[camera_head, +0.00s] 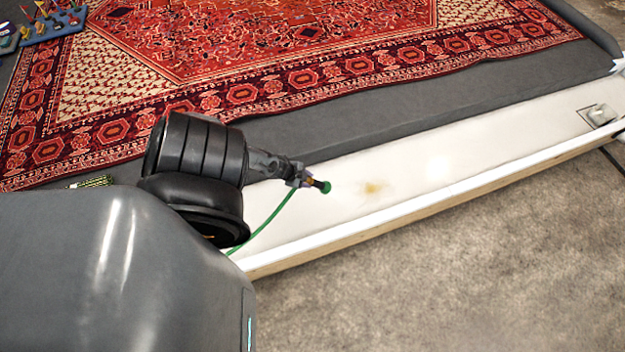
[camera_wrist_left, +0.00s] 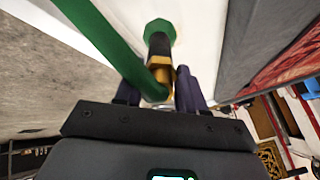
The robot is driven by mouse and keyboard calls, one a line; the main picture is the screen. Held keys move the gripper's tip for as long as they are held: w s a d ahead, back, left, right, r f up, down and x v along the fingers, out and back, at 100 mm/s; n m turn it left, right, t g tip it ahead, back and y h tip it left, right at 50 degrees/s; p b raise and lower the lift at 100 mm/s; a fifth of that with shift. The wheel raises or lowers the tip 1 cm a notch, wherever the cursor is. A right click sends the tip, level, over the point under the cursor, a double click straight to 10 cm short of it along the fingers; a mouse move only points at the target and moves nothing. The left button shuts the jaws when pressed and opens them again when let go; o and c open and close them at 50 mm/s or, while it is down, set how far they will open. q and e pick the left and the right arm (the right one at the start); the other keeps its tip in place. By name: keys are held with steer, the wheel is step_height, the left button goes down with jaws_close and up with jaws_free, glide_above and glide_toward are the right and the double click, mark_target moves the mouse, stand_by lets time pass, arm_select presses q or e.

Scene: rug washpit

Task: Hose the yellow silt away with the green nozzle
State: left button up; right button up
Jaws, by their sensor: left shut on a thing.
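My left gripper (camera_head: 304,177) is shut on the green nozzle (camera_head: 326,187) and holds it over the white trough (camera_head: 465,155). The nozzle's green tip points right, toward a small yellow silt patch (camera_head: 372,188) on the trough floor. In the left wrist view the nozzle (camera_wrist_left: 160,32) shows its green tip, dark barrel and brass collar between the fingers (camera_wrist_left: 158,88). A green hose (camera_head: 272,217) hangs from the nozzle over the trough; it also shows in the left wrist view (camera_wrist_left: 98,38). My right gripper is not in view.
A red patterned rug (camera_head: 250,60) lies on the dark grey slope behind the trough. A drain fitting (camera_head: 599,115) sits at the trough's right end. The trough's front rim (camera_head: 430,203) borders open grey floor (camera_head: 480,280). A blue rack of small items (camera_head: 55,25) stands at the upper left.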

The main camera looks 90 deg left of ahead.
arm_select(q)
steer(key=shift+f+b, duration=0.65)
steer(key=shift+f, duration=0.05)
steer(key=shift+w+a, duration=0.25)
steer(key=shift+w, duration=0.65)
steer(key=shift+w+a+b, duration=0.3)
steer(key=shift+w+b, duration=0.25)
steer(key=shift+w, duration=0.45)
steer(key=shift+w+a+b, duration=0.25)
steer(key=shift+w+b, duration=0.3)
steer(key=shift+w, duration=0.4)
steer(key=shift+w+a+b, duration=0.25)
steer(key=shift+w+b, duration=0.2)
steer(key=shift+w, duration=0.35)
steer(key=shift+w+a+b, duration=0.2)
steer(key=shift+w+b, duration=0.25)
steer(key=shift+w, duration=0.3)
steer(key=shift+w+a+b, duration=1.2)
steer(key=shift+w+b, duration=2.65)
steer(key=shift+w, duration=0.4)
steer(key=shift+w+a+b, duration=1.15)
steer(key=shift+w+b, duration=2.7)
steer(key=shift+w, duration=0.35)
steer(key=shift+r+p, duration=2.05)
steer(key=shift+p, duration=0.5)
